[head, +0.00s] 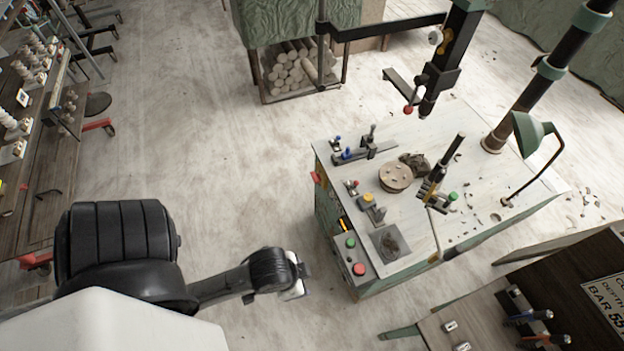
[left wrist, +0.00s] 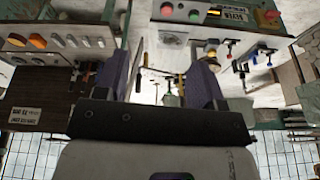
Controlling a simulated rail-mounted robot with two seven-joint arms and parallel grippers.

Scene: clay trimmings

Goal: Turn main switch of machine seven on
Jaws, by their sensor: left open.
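Machine seven (head: 480,170) is a pale-topped bench with green sides, right of centre in the head view. A red knob (head: 316,177) sits on its left side; it also shows beside the SEVEN label in the left wrist view (left wrist: 271,16). Which way the knob is turned is too small to tell. A box with a green button (head: 350,243) and a red button (head: 359,269) is at the bench's near left corner. My left gripper (head: 295,289) is left of that corner, apart from the machine. Its fingers (left wrist: 168,60) are open and empty. My right gripper is out of view.
A dark bench with a sign (head: 605,308) and tools stands at the lower right. A rack of rolls (head: 300,70) is at the back. A workbench (head: 40,150) lines the left. The floor (head: 210,150) left of the machine is clear.

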